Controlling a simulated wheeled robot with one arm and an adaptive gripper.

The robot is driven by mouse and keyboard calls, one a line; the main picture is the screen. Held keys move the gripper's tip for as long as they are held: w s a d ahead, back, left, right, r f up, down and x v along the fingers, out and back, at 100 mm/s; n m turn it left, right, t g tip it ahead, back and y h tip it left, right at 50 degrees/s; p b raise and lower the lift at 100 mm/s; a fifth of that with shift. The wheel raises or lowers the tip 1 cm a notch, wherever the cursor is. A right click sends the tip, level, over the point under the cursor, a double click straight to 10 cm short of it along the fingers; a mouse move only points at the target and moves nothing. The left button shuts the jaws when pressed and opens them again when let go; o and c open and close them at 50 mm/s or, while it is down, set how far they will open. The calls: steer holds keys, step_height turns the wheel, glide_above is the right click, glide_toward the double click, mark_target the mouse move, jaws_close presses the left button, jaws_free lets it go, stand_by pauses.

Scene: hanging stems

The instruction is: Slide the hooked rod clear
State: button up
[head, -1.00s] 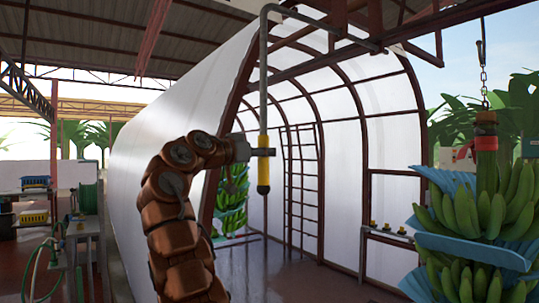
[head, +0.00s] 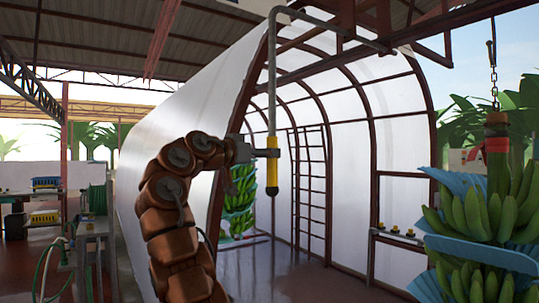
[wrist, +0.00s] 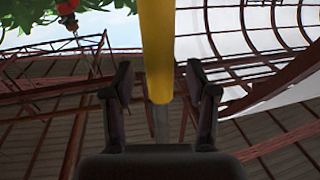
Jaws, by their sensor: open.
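The hooked rod (head: 271,85) is a grey rod hanging upright, its bent top reaching right to the dark overhead beam. Its lower end is a yellow handle (head: 272,172), which hangs free above the floor. My gripper (head: 270,153) is at the upper part of the handle, reaching in from the left. In the wrist view the yellow handle (wrist: 156,50) stands between my two spread fingers (wrist: 160,85), with a gap on both sides. The fingers are open and not closed on it. The exact contact at the hook's top is too small to tell.
A banana bunch with blue sheets (head: 490,215) hangs from a chain at the right. Another bunch (head: 240,200) hangs behind the handle. An arched frame tunnel (head: 350,130) with white cover stands behind. A bench with a hose (head: 90,230) is at the left.

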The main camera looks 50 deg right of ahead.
steer(key=a, duration=0.9)
steer(key=shift+w+a, duration=0.4)
steer(key=shift+w, duration=0.1)
